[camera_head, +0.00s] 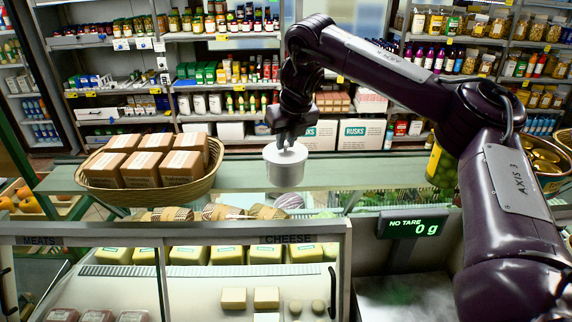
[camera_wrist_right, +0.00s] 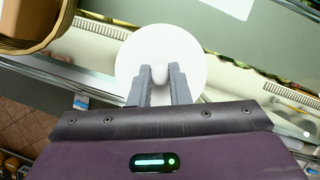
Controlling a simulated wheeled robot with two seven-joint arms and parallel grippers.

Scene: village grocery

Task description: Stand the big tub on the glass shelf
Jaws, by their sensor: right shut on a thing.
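The big tub (camera_head: 285,168) is a white round tub with a white lid, upright, in the middle of the head view. My right gripper (camera_head: 287,142) is above it, shut on the knob of its lid. In the right wrist view the round white lid of the tub (camera_wrist_right: 190,45) shows, with the knob between the two grey fingers of the gripper (camera_wrist_right: 160,75). The glass shelf (camera_head: 360,174) is the greenish top of the counter case. The tub is over or on it; I cannot tell whether its base touches the glass. My left gripper is not in view.
A wicker basket (camera_head: 205,184) with several brown boxes stands left of the tub on the shelf. A large jar with green contents (camera_head: 441,166) stands to the right. A scale display (camera_head: 413,224) reads 0 g. Below is a glass case with cheeses (camera_head: 265,254). Glass is clear right of the tub.

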